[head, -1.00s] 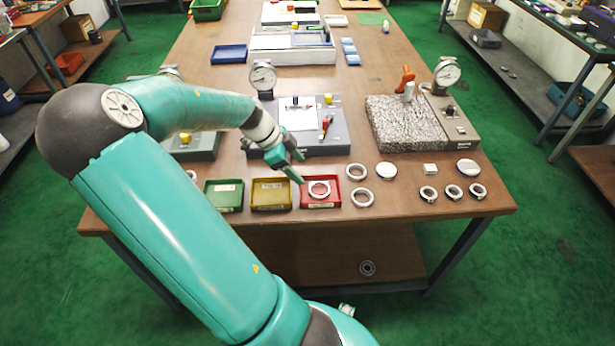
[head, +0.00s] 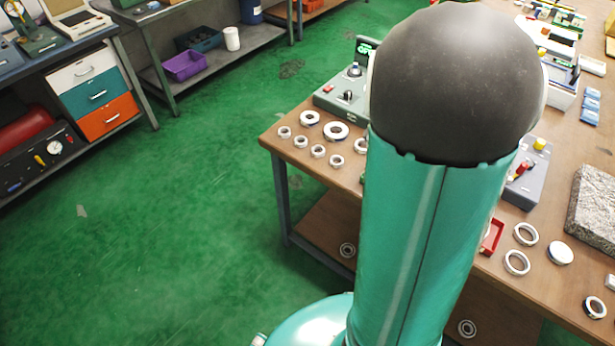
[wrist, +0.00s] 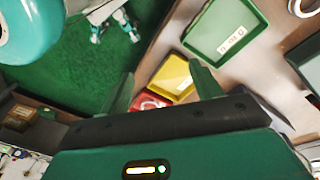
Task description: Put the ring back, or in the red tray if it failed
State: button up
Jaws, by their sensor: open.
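My gripper (wrist: 160,72) is open in the wrist view, with its two green fingers apart and nothing seen between them. Beyond the fingers is the red tray (wrist: 137,101), partly covered by the gripper body; a pale curved edge, seemingly of a ring (wrist: 152,103), shows in it. In the head view my arm hides the gripper and most of the red tray, leaving only its right rim (head: 497,238). Two loose metal rings lie right of that tray, a nearer one (head: 516,263) and a farther one (head: 525,233).
A yellow tray (wrist: 184,68) and a green tray (wrist: 214,54) stand beside the red one in the wrist view. Several rings (head: 336,131) lie at the table's left end, near a grey-green device (head: 340,98). A granite block (head: 593,212) stands at right. Open floor lies left.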

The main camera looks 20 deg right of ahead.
jog(key=s+a+r+n+t, duration=0.1)
jog(key=a+r+n+t, duration=0.1)
jog(key=a+r+n, duration=0.3)
jog(key=s+a+r+n+t, duration=0.1)
jog(key=a+r+n+t, duration=0.1)
jog(key=a+r+n, duration=0.3)
jog(key=s+a+r+n+t, duration=0.1)
jog(key=a+r+n+t, duration=0.2)
jog(key=a+n, duration=0.8)
jog(key=a+r, duration=0.2)
jog(key=a, duration=0.4)
jog(key=shift+r+n+y, duration=0.25)
jog(key=shift+n+y, duration=0.05)
